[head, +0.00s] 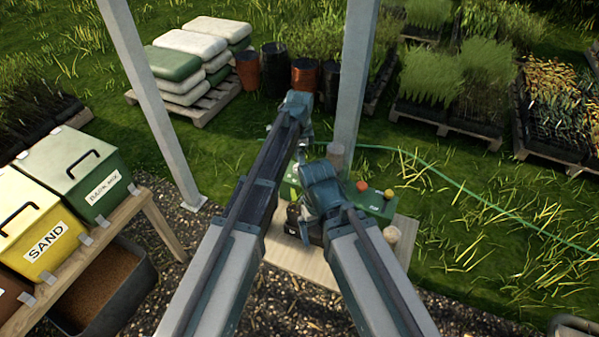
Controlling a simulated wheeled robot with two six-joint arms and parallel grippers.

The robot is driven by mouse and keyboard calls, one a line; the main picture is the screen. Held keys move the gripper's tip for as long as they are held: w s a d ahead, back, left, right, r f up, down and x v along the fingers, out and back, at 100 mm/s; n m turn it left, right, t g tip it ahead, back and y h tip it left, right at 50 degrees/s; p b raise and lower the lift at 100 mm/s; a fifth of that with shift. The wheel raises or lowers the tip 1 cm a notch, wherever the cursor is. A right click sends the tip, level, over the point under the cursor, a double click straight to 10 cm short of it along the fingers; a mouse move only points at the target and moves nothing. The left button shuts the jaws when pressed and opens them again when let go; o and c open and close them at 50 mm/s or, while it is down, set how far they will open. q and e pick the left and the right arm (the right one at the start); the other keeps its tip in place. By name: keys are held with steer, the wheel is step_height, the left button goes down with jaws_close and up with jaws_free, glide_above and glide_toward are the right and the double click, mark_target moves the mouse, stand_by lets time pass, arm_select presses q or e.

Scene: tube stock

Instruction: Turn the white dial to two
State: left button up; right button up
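A green box (374,205) sits on a pale wooden stand in the middle of the head view. An orange-red knob (363,186) and a yellow knob (388,194) show on its top, with a small pale label on its front. No white dial can be made out; my arms cover the box's left part. My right arm reaches over the box, and a dark part at its end, perhaps the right gripper (308,224), is by the box's left side; its fingers cannot be made out. My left arm stretches past the box's left side, and its gripper fingers are hidden.
A grey post (354,85) rises behind the box. A green hose (450,180) runs right across the grass. A bench with a yellow sand bin (30,225) is at left.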

arm_select(q)
steer(key=shift+f+b, duration=0.4)
steer(key=shift+f, duration=0.45)
jaws_close()
